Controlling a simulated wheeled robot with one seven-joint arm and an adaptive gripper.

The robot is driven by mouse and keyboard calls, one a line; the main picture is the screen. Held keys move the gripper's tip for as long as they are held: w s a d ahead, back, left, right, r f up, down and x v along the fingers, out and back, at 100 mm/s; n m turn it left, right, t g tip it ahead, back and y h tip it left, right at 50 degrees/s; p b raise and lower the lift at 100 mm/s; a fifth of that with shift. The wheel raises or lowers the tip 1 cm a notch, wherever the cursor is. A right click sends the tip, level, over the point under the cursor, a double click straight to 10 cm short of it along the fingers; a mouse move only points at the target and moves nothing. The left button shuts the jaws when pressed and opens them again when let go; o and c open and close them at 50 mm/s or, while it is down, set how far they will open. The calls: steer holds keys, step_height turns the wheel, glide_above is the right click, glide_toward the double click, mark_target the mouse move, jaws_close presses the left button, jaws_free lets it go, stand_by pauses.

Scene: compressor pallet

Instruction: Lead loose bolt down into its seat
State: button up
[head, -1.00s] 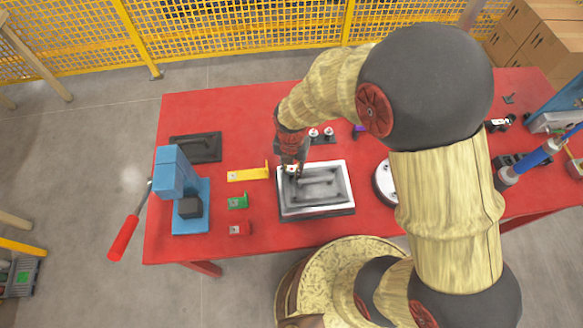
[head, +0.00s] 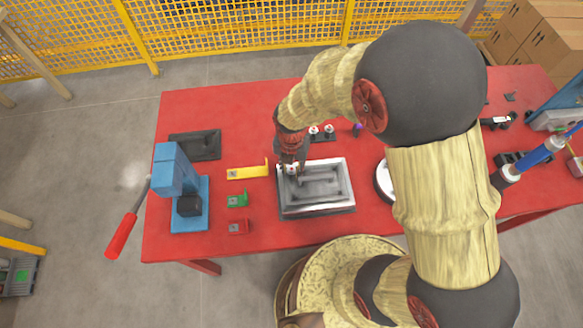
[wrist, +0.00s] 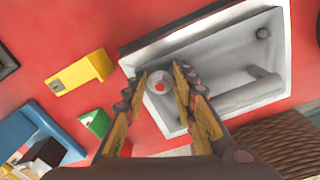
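The loose bolt (wrist: 160,84) has a pale round head with a red dot. In the wrist view it sits between my fingertips, which close in on both sides of it. My gripper (wrist: 161,78) is shut on it above one corner of the grey housing (head: 344,190). The housing is a shallow rectangular casting with a raised rim, also in the wrist view (wrist: 205,50). The bolt's shank and the seat below it are hidden by the head and fingers, so I cannot tell how deep the bolt is. In the head view my gripper (head: 291,170) is at the housing's far left corner.
A yellow bracket (head: 247,173), a green bracket (head: 237,200) and a red block (head: 238,227) lie left of the housing. A blue press (head: 175,175) stands farther left. Two pale bolts (head: 321,130) stand in a dark holder behind. A round part (head: 383,180) is at right.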

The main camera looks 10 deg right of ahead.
steer(key=o, duration=0.4)
steer(key=shift+c, duration=0.2)
steer(key=shift+r, duration=0.1)
step_height(320, 180, up, 12)
stand_by(0.4)
stand_by(0.5)
steer(key=s+d+r+m+t, duration=0.2)
steer(key=s+d+r+m, duration=0.4)
steer(key=r+m, duration=0.4)
steer(key=s+d+r+m+t, duration=0.3)
steer(key=s+d+r+m, duration=0.3)
steer(key=m, duration=1.5)
step_height(320, 180, up, 4)
steer(key=shift+s+t, duration=0.15)
steer(key=shift+t, duration=0.15)
